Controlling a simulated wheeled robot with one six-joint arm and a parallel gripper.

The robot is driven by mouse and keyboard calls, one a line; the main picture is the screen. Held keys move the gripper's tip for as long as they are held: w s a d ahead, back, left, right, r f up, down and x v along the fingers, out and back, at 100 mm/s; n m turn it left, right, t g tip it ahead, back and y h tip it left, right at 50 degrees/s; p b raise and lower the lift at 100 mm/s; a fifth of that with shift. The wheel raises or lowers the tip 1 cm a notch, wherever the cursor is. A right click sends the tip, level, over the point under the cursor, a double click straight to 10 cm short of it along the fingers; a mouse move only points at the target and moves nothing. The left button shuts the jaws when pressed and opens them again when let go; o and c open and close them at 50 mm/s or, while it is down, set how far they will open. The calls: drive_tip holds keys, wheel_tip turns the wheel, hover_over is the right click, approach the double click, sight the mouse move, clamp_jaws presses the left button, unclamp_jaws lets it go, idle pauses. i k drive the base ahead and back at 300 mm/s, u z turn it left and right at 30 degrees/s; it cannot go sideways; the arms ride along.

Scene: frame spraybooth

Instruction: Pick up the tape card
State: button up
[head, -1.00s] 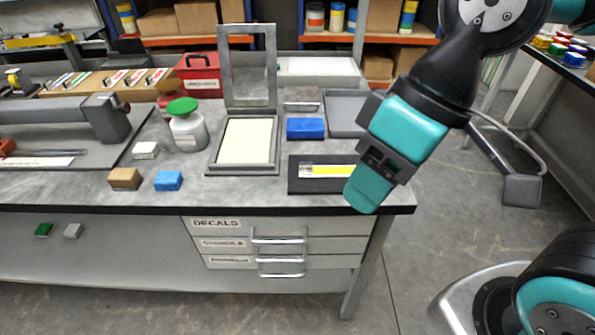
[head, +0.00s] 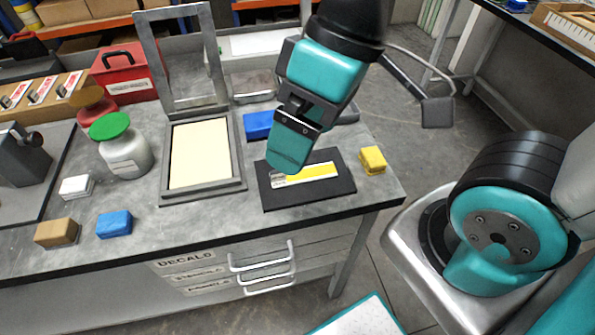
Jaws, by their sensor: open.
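The tape card, a white strip with a yellow part (head: 312,173), lies on a dark flat pad (head: 300,197) near the right front corner of the bench. My gripper (head: 287,166) is over the left end of the card in the head view and hides part of it. Its teal end points down. I see no object in it. The fingertips overlap in this view, and I cannot tell the height of the gap between them and the card.
A yellow block (head: 372,160) sits right of the pad. A framed screen (head: 203,194) with a raised lid stands to the left. A blue block (head: 258,125) lies behind. A green-lidded jar (head: 124,154) and small blocks stand further left.

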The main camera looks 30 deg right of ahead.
sight(326, 170)
drive_tip(key=z, duration=1.25)
drive_tip(key=k, duration=1.1)
drive_tip(key=u, duration=1.25)
drive_tip(key=i, duration=0.5)
drive_tip(key=u, duration=0.05)
